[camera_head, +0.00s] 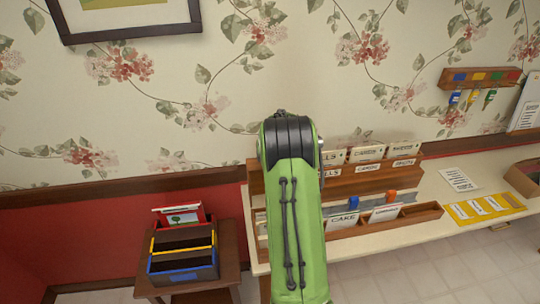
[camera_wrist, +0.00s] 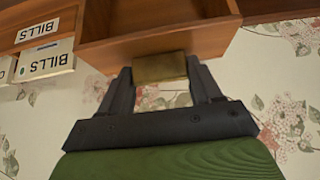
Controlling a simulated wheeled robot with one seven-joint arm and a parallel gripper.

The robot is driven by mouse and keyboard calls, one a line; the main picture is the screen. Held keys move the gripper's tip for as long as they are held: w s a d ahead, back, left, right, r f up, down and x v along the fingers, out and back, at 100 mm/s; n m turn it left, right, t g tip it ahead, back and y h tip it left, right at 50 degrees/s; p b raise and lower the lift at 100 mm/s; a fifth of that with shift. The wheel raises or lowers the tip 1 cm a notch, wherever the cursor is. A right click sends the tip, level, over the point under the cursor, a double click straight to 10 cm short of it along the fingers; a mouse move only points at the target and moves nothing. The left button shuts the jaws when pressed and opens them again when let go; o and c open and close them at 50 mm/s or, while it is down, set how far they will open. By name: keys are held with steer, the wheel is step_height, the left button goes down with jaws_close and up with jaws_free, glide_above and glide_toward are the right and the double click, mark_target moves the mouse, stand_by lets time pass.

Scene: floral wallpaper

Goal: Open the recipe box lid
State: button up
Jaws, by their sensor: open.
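In the wrist view, a brown wooden box-like piece (camera_wrist: 215,38) with raised sides and a hollow inside shows at the top. A brass tab (camera_wrist: 160,67) sits on its near edge. My gripper (camera_wrist: 160,77) is open, with one dark finger on each side of the tab. I cannot tell whether the fingers touch it. I cannot tell whether this piece is the recipe box body or its lid. In the head view, my green arm covers this spot, and my gripper is hidden.
A side table (camera_head: 229,250) at left carries a small box with coloured dividers (camera_head: 183,262). A yellow strip (camera_head: 484,207) lies on the counter at right.

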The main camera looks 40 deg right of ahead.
steer(key=o, duration=0.5)
steer(key=shift+c, duration=0.2)
steer(key=b+v, duration=0.1)
steer(key=v, duration=1.4)
steer(key=shift+s+a+r, duration=0.2)
steer(key=shift+r, duration=0.1)
steer(key=s+a+r+n+y, duration=0.15)
steer(key=s+a, duration=0.35)
steer(key=a, duration=0.8)
steer(key=s+a+r+n+y, duration=0.1)
steer(key=s+a+r+n, duration=0.3)
steer(key=a, duration=0.8)
steer(key=s+a+f, duration=0.2)
steer(key=s+a, duration=0.1)
steer(key=s, duration=0.3)
steer(key=s+a+f+n+y, duration=0.1)
steer(key=s+a+f, duration=0.1)
steer(key=s, duration=0.4)
steer(key=shift+a+f, duration=0.4)
steer(key=shift+a, duration=0.5)
